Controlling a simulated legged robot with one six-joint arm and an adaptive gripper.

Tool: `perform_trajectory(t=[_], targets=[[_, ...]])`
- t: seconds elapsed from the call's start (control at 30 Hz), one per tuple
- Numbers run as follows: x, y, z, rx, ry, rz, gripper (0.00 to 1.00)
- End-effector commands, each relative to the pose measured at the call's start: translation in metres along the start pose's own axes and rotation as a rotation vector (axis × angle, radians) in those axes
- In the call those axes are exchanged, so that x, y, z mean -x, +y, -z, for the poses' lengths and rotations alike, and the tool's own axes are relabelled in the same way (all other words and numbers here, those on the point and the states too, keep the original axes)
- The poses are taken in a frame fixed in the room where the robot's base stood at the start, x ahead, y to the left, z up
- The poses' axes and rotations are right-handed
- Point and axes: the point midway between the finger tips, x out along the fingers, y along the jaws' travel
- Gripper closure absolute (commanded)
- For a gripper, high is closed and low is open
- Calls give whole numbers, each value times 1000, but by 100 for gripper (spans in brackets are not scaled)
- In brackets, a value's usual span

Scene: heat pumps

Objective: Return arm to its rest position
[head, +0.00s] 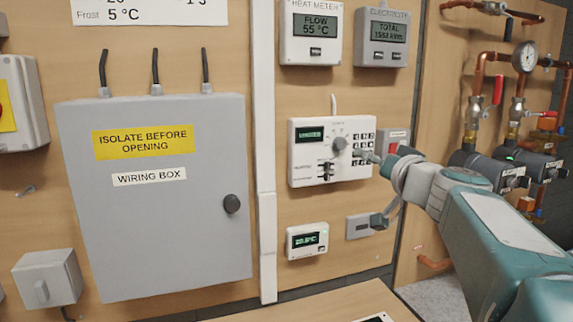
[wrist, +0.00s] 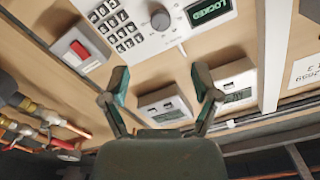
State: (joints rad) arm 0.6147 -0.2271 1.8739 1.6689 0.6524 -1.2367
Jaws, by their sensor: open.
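My arm (head: 486,225) reaches in from the lower right in the head view. My gripper (head: 373,190) is open and empty, in front of the wall to the right of the white control panel (head: 303,172). Its upper finger overlaps the panel's right edge in that view; I cannot tell the exact gap. In the wrist view the two fingers of my gripper (wrist: 162,88) stand wide apart with nothing between them. The panel (wrist: 182,38) lies beyond them, with a dark knob (wrist: 160,18), a keypad (wrist: 117,28) and a display reading LOCKED (wrist: 209,10).
A red switch (wrist: 80,49) sits beside the panel. Below it are a small thermostat (head: 307,241) and a grey box (head: 360,226). A large wiring box (head: 150,230) is at left; pipes and pumps (head: 500,165) are at right. A wooden ledge (head: 330,303) runs below.

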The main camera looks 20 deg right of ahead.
Motion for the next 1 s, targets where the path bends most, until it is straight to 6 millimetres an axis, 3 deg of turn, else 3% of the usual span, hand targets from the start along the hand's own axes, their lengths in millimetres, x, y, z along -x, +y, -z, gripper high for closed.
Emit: perform_trajectory(t=[0.17,0.37,0.57,0.8,1.0], targets=[[2,-13,-17,3,-54,19,21],[24,-60,-103,23,-322,68,21],[70,-86,-190,73,-604,53,21],[139,-83,-273,191,-882,-54,21],[191,-59,-316,321,-1017,-191,21]])
